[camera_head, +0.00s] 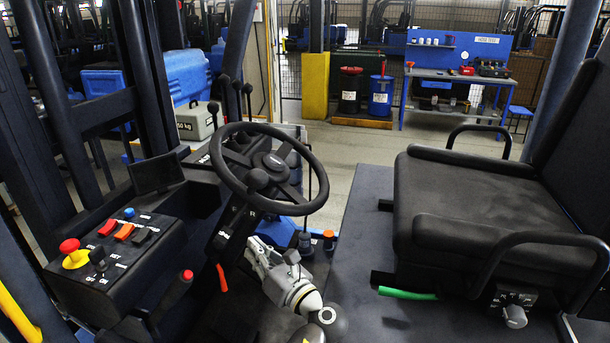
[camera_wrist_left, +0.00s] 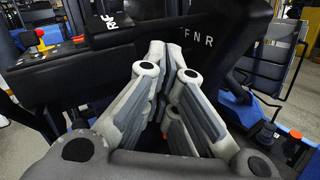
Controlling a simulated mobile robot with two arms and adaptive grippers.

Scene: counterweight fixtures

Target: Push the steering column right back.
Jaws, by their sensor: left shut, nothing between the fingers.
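The black steering wheel (camera_head: 268,170) sits on the dark steering column (camera_head: 232,222), which leans in the middle of the head view. A red-orange lever (camera_head: 221,278) hangs below the column. My left gripper (camera_head: 256,244) is light grey, shut and empty, just right of the column and under the wheel. In the left wrist view, the fingers of my left gripper (camera_wrist_left: 165,50) come together in front of the column housing (camera_wrist_left: 225,50), marked F N R. I cannot tell whether they touch it. My right gripper is not in view.
A control panel (camera_head: 115,250) with a red emergency knob (camera_head: 69,246) stands to the left. The black seat (camera_head: 475,205) with armrests and a green lever (camera_head: 408,293) is to the right. The floor plate (camera_head: 355,225) between column and seat is mostly clear.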

